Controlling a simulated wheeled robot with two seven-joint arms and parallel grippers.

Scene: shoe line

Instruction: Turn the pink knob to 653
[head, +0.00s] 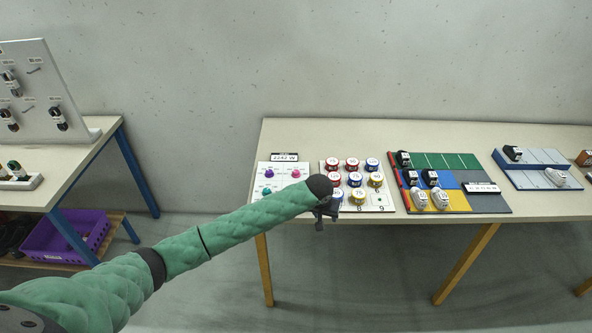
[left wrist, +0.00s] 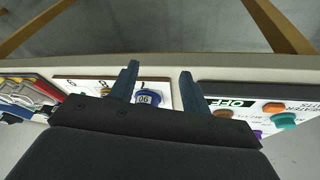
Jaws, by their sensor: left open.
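The pink knob (head: 296,174) sits on a white panel (head: 262,168) near the left end of the long table. A small dark display reading about 2242 W (head: 284,157) stands at its back edge. My left gripper (head: 322,222) is at the table's front edge, in front and to the right of the knob and apart from it. In the left wrist view its two fingers (left wrist: 159,69) are spread, with no object held between them. I cannot make out the pink knob in that view. My forearm covers the front part of the panel. My right gripper is out of view.
A purple knob (head: 269,173) and a teal knob (head: 267,190) share the panel. Several numbered round tins (head: 354,180) stand on a board just right of it. Coloured mats with shoes (head: 440,199) lie further right. The table behind the panel is clear.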

